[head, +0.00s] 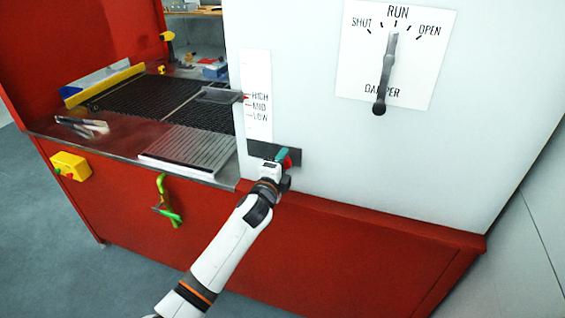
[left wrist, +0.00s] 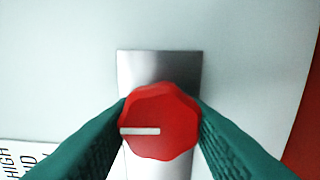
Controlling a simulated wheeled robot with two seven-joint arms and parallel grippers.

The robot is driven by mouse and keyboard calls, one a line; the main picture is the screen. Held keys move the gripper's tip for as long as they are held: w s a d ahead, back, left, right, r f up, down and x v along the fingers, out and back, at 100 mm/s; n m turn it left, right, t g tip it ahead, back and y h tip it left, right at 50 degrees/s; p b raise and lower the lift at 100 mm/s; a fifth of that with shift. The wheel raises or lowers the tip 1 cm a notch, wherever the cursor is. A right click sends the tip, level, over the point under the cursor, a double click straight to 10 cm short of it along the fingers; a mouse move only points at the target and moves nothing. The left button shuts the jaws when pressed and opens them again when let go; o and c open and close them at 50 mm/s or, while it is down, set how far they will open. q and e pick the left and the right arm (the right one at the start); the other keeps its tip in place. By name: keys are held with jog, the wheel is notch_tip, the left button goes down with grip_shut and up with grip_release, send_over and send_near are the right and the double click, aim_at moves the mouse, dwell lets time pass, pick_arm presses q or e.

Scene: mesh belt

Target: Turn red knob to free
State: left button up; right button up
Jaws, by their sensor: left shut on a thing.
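The red knob (left wrist: 165,112) is a many-sided dial with a white pointer line that points left in the left wrist view. It sits on a metal plate (left wrist: 160,66) on the white panel. My left gripper (head: 283,156) is at the plate (head: 259,148) in the head view, where a bit of the red knob (head: 288,162) shows. Its two green fingers are shut on the knob from either side. No position marks around the knob can be read, as the fingers hide part of the plate. My right gripper is not in view.
A scale (head: 257,96) marked HIGH, MID and LOW is above the plate. A damper lever (head: 383,80) hangs at the upper right.

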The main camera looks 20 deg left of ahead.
pick_arm(q)
jog(key=shift+f, duration=0.1)
dwell(0.3)
jog(key=o, duration=1)
jog(key=shift+s, duration=0.15)
jog(key=s+b, duration=0.1)
jog(key=s, duration=0.5)
jog(key=s+b, duration=0.1)
jog(key=s, duration=0.4)
jog(key=shift+s+a, duration=0.2)
jog(key=shift+s, duration=0.15)
